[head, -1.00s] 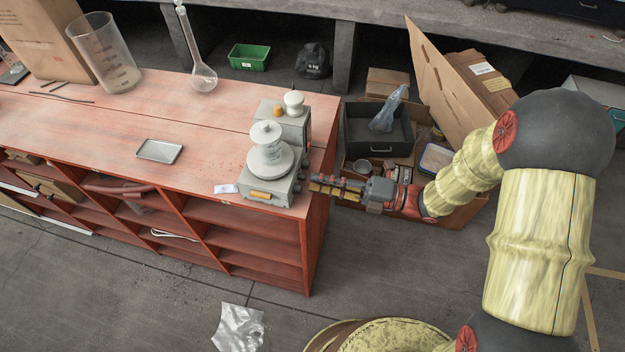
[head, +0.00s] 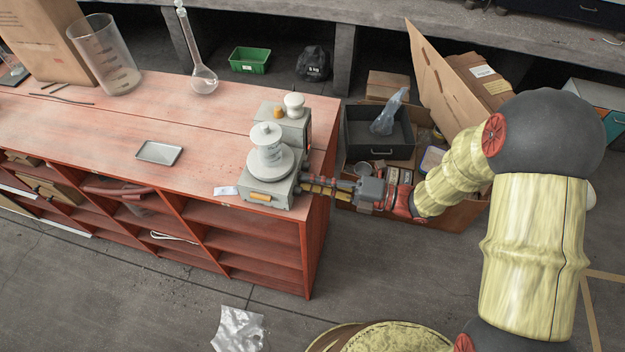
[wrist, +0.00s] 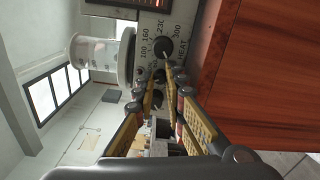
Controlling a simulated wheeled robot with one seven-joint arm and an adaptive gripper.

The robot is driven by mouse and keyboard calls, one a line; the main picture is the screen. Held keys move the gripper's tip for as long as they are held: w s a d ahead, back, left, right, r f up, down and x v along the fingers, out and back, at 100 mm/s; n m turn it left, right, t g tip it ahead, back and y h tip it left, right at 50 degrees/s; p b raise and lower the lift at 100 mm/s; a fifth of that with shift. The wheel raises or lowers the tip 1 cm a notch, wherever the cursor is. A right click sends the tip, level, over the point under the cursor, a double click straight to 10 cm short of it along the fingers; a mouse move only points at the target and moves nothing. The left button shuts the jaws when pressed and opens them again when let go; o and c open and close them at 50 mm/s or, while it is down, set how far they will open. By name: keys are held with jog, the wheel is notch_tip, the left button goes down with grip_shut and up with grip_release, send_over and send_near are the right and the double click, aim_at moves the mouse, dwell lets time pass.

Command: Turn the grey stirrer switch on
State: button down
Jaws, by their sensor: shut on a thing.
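The grey stirrer (head: 284,194) stands at the right end of the red bench, with a white round plate and a white lidded vessel (head: 267,149) on it. In the wrist view its panel (wrist: 185,14) shows a black heat knob (wrist: 163,47) with printed numbers. A dark control (wrist: 159,76) sits below that knob in the picture, partly hidden by the fingers. My gripper (head: 305,187) is at the stirrer's right side. It also shows in the wrist view (wrist: 159,87), its fingertips shut around the dark control. The control's exact position is hidden.
A second grey device (head: 288,122) with an orange and a white knob-like top stands just behind. A metal tray (head: 159,152) and a white card (head: 225,191) lie to the left. A dark crate (head: 365,149) and cardboard stand beyond the bench's right end.

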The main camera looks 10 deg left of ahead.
jog(key=shift+m+p, duration=0.7)
jog(key=shift+m, duration=0.7)
jog(key=shift+f, duration=0.1)
jog(key=c, duration=2.1)
grip_release()
jog(key=shift+d, duration=0.1)
jog(key=d, duration=0.8)
jog(key=s+d, duration=0.1)
jog(key=d, duration=0.3)
